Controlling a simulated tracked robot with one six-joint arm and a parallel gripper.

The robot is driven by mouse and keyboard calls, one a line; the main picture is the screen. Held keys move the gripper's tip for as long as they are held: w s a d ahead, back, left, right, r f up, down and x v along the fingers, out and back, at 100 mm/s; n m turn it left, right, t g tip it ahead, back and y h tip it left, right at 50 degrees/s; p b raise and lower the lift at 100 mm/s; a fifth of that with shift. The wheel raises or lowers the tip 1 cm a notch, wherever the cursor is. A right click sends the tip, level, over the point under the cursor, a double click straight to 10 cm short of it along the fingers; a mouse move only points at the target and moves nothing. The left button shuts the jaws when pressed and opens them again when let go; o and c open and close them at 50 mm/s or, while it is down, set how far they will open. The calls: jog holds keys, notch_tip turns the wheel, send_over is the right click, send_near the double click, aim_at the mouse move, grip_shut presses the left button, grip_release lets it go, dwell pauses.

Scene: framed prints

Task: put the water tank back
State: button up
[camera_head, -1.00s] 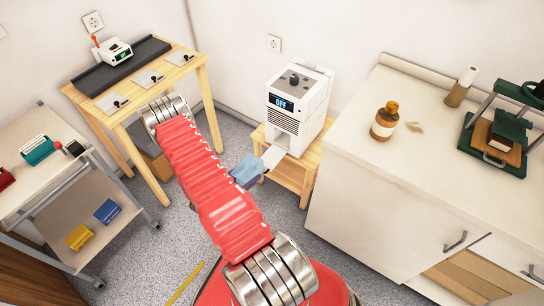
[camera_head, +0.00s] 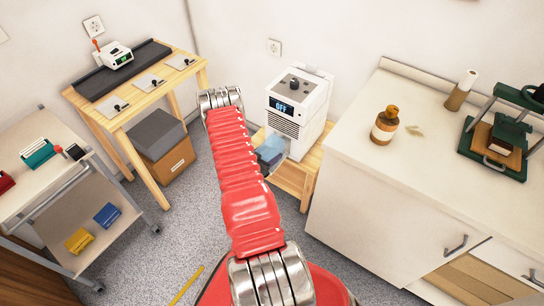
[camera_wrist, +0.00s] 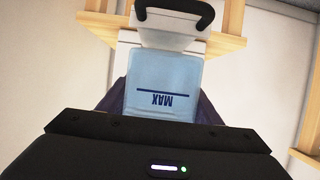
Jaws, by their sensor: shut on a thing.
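The water tank (camera_wrist: 163,78) is pale blue and see-through, with a MAX line that reads upside down in the wrist view. My gripper (camera_wrist: 163,106) is shut on it, with a dark finger at each side. A white part with a black handle (camera_wrist: 176,22) lies beyond the tank; I cannot tell which thing it belongs to. In the head view the tank (camera_head: 270,150) is at the lower front of the white machine (camera_head: 299,105), whose display reads OFF. My arm partly hides the tank and my gripper there, so how far the tank is in is unclear.
The machine stands on a small wooden stand (camera_head: 292,178). A white counter (camera_head: 400,175) with a brown bottle (camera_head: 385,125) is close on the right. A wooden table (camera_head: 147,105) with a grey box (camera_head: 160,145) beneath and a cart (camera_head: 70,190) stand left.

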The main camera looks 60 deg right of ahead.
aim_at(270, 152)
jog(key=shift+d, duration=0.3)
jog(key=shift+s+d, duration=0.15)
jog(key=shift+d, duration=0.2)
jog(key=shift+s+d, duration=0.1)
jog(key=shift+d, duration=0.45)
jog(key=shift+a+f, duration=0.2)
jog(key=shift+f, duration=1.55)
jog(key=o, duration=1.4)
jog(key=shift+f, duration=0.1)
jog(key=shift+o, duration=0.2)
